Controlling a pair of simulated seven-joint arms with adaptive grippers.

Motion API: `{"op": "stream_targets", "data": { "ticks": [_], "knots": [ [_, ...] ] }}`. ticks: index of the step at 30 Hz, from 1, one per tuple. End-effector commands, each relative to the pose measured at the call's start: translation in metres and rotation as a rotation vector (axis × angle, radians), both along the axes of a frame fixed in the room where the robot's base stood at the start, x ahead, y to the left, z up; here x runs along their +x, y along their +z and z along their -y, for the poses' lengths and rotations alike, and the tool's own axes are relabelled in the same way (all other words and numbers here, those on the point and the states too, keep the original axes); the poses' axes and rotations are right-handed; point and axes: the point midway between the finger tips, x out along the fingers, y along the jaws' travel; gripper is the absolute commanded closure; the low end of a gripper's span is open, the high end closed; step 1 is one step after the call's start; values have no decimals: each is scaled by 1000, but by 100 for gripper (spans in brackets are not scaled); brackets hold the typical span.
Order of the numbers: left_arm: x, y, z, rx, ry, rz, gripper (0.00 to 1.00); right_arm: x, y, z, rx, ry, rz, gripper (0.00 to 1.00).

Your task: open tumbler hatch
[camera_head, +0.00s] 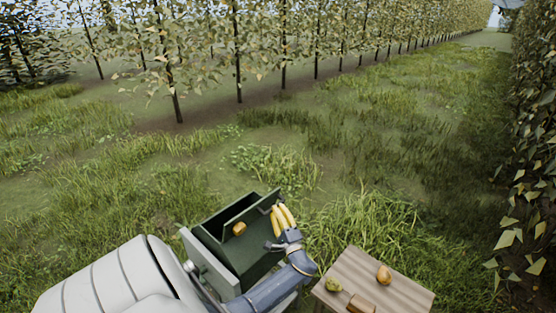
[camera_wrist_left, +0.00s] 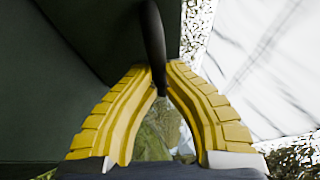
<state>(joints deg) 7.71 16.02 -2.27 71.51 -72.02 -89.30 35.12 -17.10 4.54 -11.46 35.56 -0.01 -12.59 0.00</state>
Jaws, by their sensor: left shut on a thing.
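The tumbler (camera_head: 241,255) is a dark green box at the lower middle of the head view, with a recess at its top edged by raised green panels. I cannot tell exactly how far the hatch is open. My left gripper (camera_head: 281,212), with yellow fingers, is at the right side of the box. In the left wrist view its fingers (camera_wrist_left: 159,78) close around a dark rod-like handle (camera_wrist_left: 153,35) beside dark green panels. A small yellow-brown object (camera_head: 239,229) shows at the box's front. My right gripper is out of view.
A wooden table (camera_head: 408,296) stands right of the tumbler. On it are a green pear (camera_head: 333,285), an orange-brown pear (camera_head: 384,274) and a brown block-like item (camera_head: 361,305). Grass surrounds both, and a leafy hedge (camera_head: 535,180) lines the right.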

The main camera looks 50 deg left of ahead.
Motion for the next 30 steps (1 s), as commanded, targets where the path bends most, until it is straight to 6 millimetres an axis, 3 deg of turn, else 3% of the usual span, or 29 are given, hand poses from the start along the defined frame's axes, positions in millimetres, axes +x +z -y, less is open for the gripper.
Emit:
{"op": "stream_targets", "data": {
  "ticks": [2,3,10,20,30],
  "knots": [
    [0,-4,-1,-10,-3,-3,100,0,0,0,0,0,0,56],
    [0,-4,-1,-10,-3,-3,88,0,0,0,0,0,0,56],
    [0,-2,-1,-7,-1,-2,62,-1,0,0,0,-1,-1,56],
    [-1,-3,3,-5,0,-3,62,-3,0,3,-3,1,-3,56],
    [-15,-22,47,-7,0,-4,62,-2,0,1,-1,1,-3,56]
  ]
}}
